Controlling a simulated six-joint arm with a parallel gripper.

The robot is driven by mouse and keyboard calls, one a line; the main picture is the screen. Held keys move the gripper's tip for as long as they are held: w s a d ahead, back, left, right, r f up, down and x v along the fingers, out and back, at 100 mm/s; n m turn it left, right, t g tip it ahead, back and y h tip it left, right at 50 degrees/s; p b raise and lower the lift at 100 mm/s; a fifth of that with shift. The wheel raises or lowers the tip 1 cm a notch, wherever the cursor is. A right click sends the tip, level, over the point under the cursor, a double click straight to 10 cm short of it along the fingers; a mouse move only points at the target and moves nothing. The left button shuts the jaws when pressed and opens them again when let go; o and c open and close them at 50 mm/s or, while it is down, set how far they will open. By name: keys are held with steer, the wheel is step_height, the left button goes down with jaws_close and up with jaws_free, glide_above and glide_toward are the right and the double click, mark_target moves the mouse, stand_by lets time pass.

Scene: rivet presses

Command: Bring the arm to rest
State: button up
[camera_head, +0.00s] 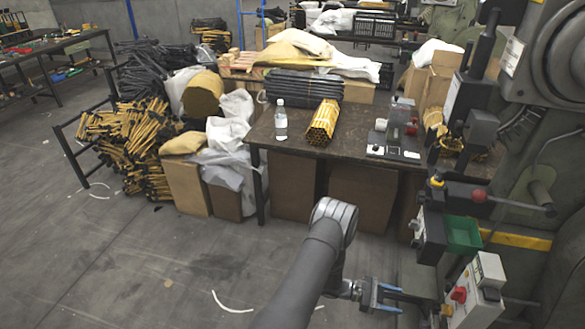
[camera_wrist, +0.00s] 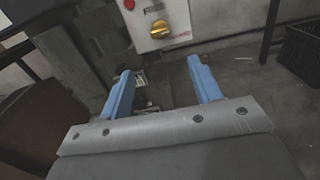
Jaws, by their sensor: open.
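My gripper (camera_head: 402,297) is at the lower right of the head view, low in front of the rivet press (camera_head: 520,200). In the wrist view my gripper (camera_wrist: 160,82) shows two blue fingers spread apart. Nothing is between them. A control box (camera_head: 478,290) with a red knob stands just right of the fingers in the head view. In the wrist view the control box (camera_wrist: 162,22) lies beyond the fingertips, with a yellow knob and a red button on its face. I see a gap between fingers and box.
A dark table (camera_head: 350,146) behind my arm carries a water bottle (camera_head: 281,120) and a yellow tube bundle (camera_head: 322,123).

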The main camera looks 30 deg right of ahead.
mark_target(442, 309)
steer(key=x, duration=1.5)
